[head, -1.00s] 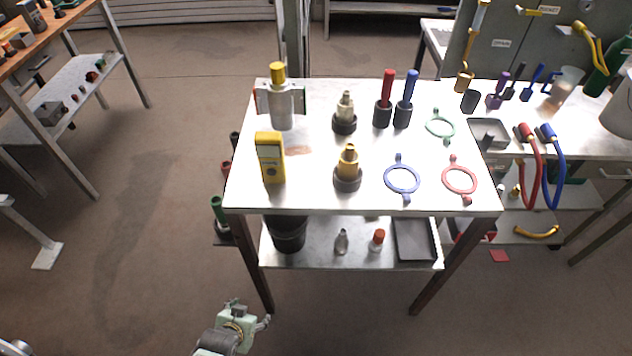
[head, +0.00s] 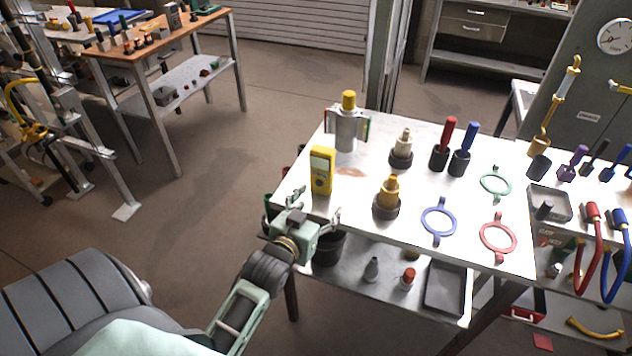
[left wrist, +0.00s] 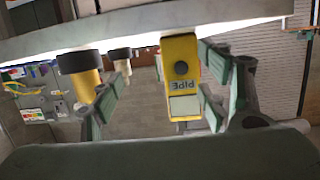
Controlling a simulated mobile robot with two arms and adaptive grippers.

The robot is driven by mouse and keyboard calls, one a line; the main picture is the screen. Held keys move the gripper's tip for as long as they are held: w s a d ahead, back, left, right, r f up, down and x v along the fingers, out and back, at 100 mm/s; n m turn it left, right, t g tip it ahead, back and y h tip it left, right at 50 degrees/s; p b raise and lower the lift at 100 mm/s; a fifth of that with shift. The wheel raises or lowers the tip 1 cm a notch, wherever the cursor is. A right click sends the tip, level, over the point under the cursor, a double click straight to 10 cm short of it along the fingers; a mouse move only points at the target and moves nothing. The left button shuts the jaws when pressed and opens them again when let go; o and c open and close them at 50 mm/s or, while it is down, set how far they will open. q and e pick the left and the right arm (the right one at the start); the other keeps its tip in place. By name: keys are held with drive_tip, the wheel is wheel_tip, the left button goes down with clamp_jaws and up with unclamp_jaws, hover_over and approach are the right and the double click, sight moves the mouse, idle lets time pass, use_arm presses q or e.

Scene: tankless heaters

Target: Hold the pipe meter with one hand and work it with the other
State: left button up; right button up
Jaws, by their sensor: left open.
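The pipe meter (head: 321,170) is a yellow handheld box with a grey display. It stands upright near the front left corner of the white table. My left gripper (head: 316,208) is open at the table's front edge, just before the meter. My right gripper is not in view.
A brass fitting on a dark base (head: 387,198) stands right of the meter. A grey cylinder with a yellow cap (head: 347,125) stands behind it. Blue (head: 439,222) and red (head: 497,238) rings lie further right. A lower shelf (head: 345,278) sits below the tabletop.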

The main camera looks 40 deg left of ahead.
sight(320, 165)
use_arm(q)
drive_tip(key=a+r, duration=0.1)
drive_tip(key=r, duration=0.1)
drive_tip(key=w+a+r+t+y, duration=0.1)
drive_tip(key=r, duration=0.1)
drive_tip(key=w+a+r+t, duration=0.1)
drive_tip(key=r, duration=0.1)
drive_tip(key=shift+w+a+r+n+y, duration=0.1)
drive_tip(key=shift+w+n+y, duration=0.05)
drive_tip(key=shift+n+y, duration=0.25)
drive_tip(key=shift+t, duration=0.3)
drive_tip(key=p+x, duration=0.1)
drive_tip(key=x, duration=0.6)
drive_tip(key=shift+w, duration=0.1)
drive_tip(key=shift+c, duration=0.6)
drive_tip(key=c, duration=1.3)
